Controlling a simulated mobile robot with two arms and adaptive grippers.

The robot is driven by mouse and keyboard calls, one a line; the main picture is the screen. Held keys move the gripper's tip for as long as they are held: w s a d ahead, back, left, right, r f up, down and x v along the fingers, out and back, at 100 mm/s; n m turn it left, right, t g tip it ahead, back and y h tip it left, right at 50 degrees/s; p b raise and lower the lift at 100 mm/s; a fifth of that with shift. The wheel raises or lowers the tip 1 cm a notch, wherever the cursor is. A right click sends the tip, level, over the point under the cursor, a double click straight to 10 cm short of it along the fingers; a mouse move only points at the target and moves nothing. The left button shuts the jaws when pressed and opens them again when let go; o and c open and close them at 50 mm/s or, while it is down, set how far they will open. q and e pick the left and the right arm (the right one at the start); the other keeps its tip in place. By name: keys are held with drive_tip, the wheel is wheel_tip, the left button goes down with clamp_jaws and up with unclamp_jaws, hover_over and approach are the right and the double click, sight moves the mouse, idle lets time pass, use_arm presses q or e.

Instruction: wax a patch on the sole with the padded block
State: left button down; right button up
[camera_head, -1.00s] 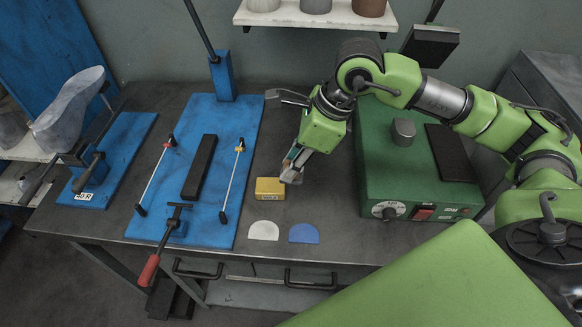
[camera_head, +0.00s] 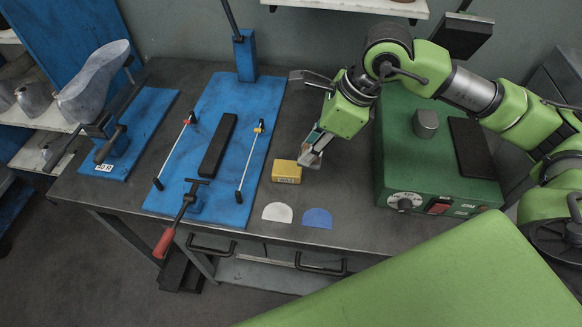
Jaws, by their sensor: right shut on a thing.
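My right gripper (camera_head: 312,155) points down over the bench, just behind and to the right of a yellow block marked WAX (camera_head: 286,172). It is shut on a small block, mostly hidden by the fingers; I take it to be the padded block. Whether it touches the wax or the bench I cannot tell. A grey shoe last (camera_head: 95,85) is held on a blue stand at the left. A long black pad (camera_head: 218,145) lies on the blue base plate (camera_head: 203,112).
A green machine box (camera_head: 400,180) with a knob and red switch stands right of my gripper. A red-handled clamp (camera_head: 165,242) sticks out over the bench's front edge. Two rods flank the black pad. A shelf (camera_head: 350,6) hangs above the back of the bench.

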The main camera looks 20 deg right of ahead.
drive_tip(key=shift+w+a+f+p, duration=0.5)
drive_tip(key=shift+w+f, duration=0.65)
drive_tip(key=shift+f, duration=0.3)
drive_tip(key=shift+w+a+f+p, duration=0.35)
drive_tip(key=shift+w+f+p, duration=0.2)
drive_tip(key=shift+w+f, duration=0.75)
drive_tip(key=shift+w+a+f+p, duration=0.5)
drive_tip(key=shift+w+f, duration=0.5)
drive_tip(key=shift+f, duration=0.6)
drive_tip(key=shift+f+b, duration=0.45)
drive_tip(key=shift+f, duration=0.05)
drive_tip(key=shift+s, duration=0.1)
wheel_tip(320, 180, up, 7)
drive_tip(key=p, duration=0.3)
idle(0.4)
